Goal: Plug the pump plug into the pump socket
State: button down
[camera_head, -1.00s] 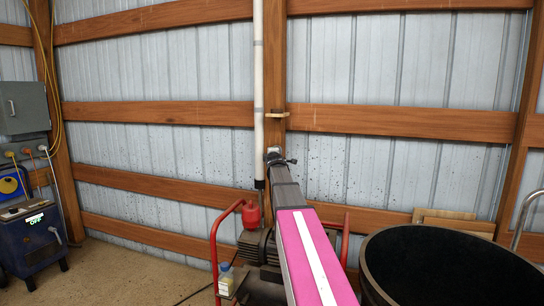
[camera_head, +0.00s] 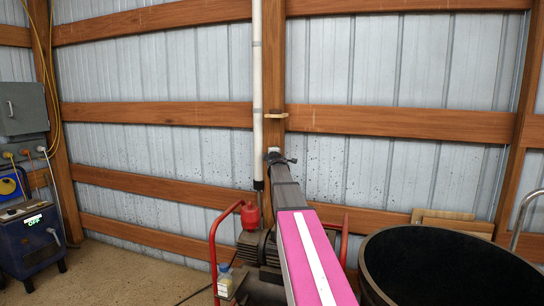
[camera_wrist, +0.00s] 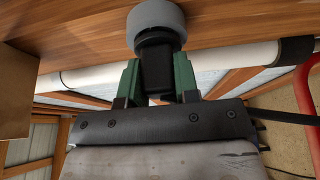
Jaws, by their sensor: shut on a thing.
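My gripper (camera_wrist: 157,80) has its green fingers shut on the black pump plug (camera_wrist: 156,66). The plug's far end meets a round grey piece (camera_wrist: 156,18), which looks like the pump socket on the wooden post. I cannot tell how deep the plug sits in it. In the head view my gripper (camera_head: 277,160) is at the post, with a small pale piece (camera_head: 273,150) just beyond its tip. The plug is too small and covered to make out there.
A white vertical pipe (camera_head: 257,90) runs just left of the wooden post (camera_head: 272,80). Below stand a red-framed pump (camera_head: 220,245) and a red can (camera_head: 250,215). A large black tub (camera_head: 450,262) is at right, a blue machine (camera_head: 32,240) at left.

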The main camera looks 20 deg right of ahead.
jog(key=shift+w+d, duration=0.1)
jog(key=shift+w, duration=0.05)
jog(key=c, duration=0.8)
grip_release()
